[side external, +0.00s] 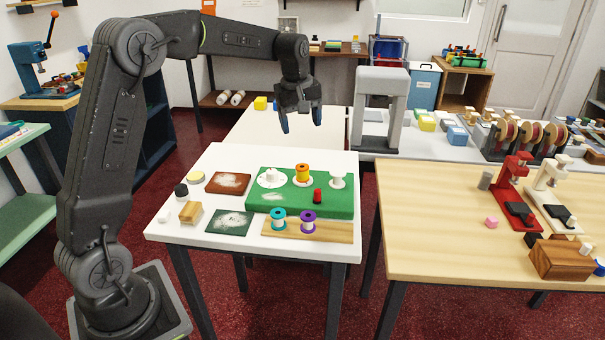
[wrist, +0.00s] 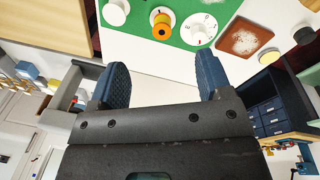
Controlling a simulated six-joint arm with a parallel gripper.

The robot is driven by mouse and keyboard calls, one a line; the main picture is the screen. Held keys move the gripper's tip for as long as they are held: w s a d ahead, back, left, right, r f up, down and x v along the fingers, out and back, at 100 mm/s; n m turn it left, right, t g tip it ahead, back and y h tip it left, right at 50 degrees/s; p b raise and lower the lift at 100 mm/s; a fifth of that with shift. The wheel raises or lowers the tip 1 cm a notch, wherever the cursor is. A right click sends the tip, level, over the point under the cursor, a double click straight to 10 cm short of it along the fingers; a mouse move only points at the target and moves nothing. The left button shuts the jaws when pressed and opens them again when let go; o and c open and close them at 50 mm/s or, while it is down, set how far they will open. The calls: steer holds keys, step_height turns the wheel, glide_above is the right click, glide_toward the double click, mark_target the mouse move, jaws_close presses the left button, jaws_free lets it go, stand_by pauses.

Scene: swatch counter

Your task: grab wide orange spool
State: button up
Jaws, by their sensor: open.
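The wide orange spool (side external: 303,173) stands upright on a small white disc on the green mat (side external: 268,206), on the white table. It also shows in the wrist view (wrist: 161,29), near the top middle. My gripper (side external: 301,118) is open and empty, well above the table and beyond the mat's far edge. In the wrist view the two blue fingers of my gripper (wrist: 161,82) are spread apart, with the spool ahead of them and apart from them.
A white dial (side external: 271,179) and a white knob (side external: 338,180) flank the spool. Teal (side external: 278,220) and purple (side external: 308,222) spools stand on a wooden board (side external: 338,231). A grey arch frame (side external: 381,105) stands behind right.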

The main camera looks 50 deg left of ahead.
mark_target(302, 167)
steer(key=w+a+f+n, duration=0.3)
steer(key=w+a+f, duration=0.1)
steer(key=a+f, duration=0.15)
steer(key=shift+g, duration=0.4)
steer(key=f, duration=1.3)
steer(key=shift+w+d+f, duration=0.1)
steer(key=shift+w+f, duration=0.2)
steer(key=shift+f, duration=0.05)
steer(key=shift+c, duration=0.2)
steer(key=c, duration=1)
steer(key=shift+o, duration=0.2)
steer(key=shift+r, duration=0.15)
